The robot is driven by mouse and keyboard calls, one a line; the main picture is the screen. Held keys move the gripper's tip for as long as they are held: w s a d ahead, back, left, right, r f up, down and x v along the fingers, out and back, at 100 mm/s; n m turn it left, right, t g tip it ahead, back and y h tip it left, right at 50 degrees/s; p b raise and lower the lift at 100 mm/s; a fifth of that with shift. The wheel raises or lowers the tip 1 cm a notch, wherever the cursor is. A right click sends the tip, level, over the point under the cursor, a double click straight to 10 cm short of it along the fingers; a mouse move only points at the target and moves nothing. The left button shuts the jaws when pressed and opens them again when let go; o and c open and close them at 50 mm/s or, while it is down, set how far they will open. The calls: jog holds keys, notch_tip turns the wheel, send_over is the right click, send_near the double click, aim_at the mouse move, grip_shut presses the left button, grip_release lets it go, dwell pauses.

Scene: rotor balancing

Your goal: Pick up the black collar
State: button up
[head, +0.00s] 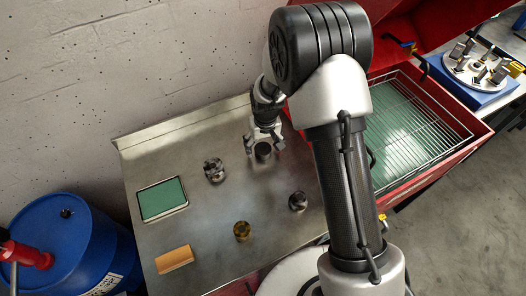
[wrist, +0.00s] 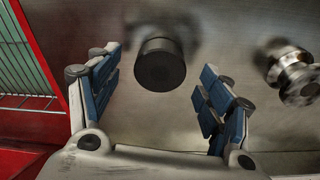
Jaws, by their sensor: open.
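The black collar (head: 263,151) is a short dark cylinder standing on the steel bench. In the wrist view the collar (wrist: 160,66) shows its round dark end, with a blurred shadow behind it. My gripper (head: 264,139) points down just over the collar, and its fingers partly hide the collar's surroundings in the head view. In the wrist view my gripper (wrist: 160,62) is open, with one blue-padded finger on each side of the collar. A gap shows between the collar and each finger. How far the fingertips are above the bench is hard to tell.
A shiny metal part (head: 215,170) stands left of the collar. A dark steel part (head: 298,201) and a brass part (head: 241,230) stand nearer. A green-lined tray (head: 162,198) and an orange block (head: 174,258) lie at left. A red wash cabinet (head: 440,165) borders the bench at right.

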jog(key=shift+w+f, duration=0.2)
jog(key=shift+f, duration=1)
jog(key=shift+c, duration=0.6)
jog(key=shift+r, duration=0.1)
jog(key=c, duration=1.4)
jog(key=shift+c, duration=0.2)
